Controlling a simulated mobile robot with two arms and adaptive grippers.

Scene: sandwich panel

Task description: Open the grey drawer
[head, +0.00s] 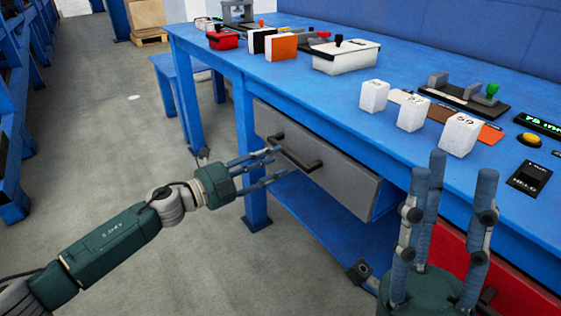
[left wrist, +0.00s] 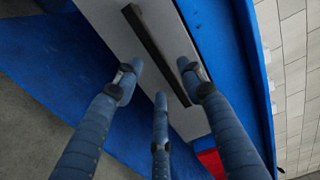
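The grey drawer (head: 345,188) sits under the blue workbench top, with a dark bar handle (head: 296,155) on its front. My left gripper (head: 276,162) is open, its fingers pointing at the handle and its tips close to the handle's left part. In the left wrist view the handle (left wrist: 152,48) runs diagonally across the grey drawer front (left wrist: 105,20), beyond the spread fingers (left wrist: 160,82). No firm hold on the handle shows; I cannot tell whether the fingertips touch it. My right gripper (head: 450,172) is open and empty, fingers upward, in front of the bench at lower right.
A red drawer front (head: 465,258) is at lower right, partly behind my right gripper.

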